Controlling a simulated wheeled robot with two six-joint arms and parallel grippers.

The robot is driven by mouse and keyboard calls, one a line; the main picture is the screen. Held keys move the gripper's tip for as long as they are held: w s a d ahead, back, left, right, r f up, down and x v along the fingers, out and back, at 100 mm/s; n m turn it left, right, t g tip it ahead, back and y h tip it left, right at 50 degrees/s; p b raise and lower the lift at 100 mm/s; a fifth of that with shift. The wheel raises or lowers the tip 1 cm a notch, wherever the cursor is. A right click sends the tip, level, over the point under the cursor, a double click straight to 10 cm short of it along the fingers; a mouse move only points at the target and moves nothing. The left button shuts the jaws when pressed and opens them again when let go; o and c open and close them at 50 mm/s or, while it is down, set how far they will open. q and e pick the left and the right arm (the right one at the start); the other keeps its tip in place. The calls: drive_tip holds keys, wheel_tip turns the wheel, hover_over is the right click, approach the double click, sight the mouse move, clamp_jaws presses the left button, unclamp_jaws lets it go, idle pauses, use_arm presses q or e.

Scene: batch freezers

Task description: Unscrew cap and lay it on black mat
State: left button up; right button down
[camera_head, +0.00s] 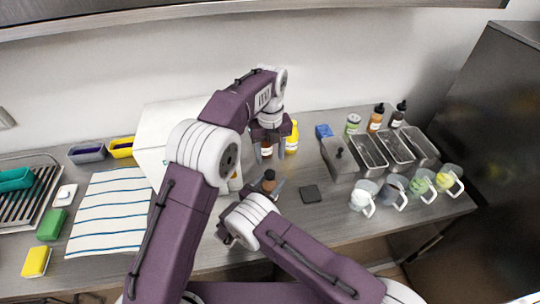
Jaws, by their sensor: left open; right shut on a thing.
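A small brown bottle with a dark cap (269,175) stands upright near the middle of the counter. My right gripper (268,187) is shut on this bottle from the front; its wrist hides much of the bottle's lower part. My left gripper (268,153) points down, open, just behind and above the bottle's cap, and looks apart from it. The black mat (311,193) is a small dark square lying bare on the counter, right of the bottle.
A yellow bottle (292,138) and a labelled brown bottle (266,149) stand close behind my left gripper. Metal bins (397,150) and several clear cups (362,197) stand to the right. A striped towel (110,212) lies left. A white box (155,130) is partly hidden by my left arm.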

sight(270, 173)
use_arm(q)
drive_tip(key=shift+m, duration=0.6)
wheel_tip(270, 173, down, 8)
clamp_jaws()
drive_tip(key=n, duration=0.7)
drive_tip(key=shift+n, duration=0.3)
drive_tip(key=n, duration=0.3)
drive_tip(key=shift+n, duration=0.3)
drive_tip(key=n, duration=0.6)
drive_tip(key=shift+r, duration=0.1)
drive_tip(key=n, duration=3.7)
drive_tip(key=shift+r, duration=0.1)
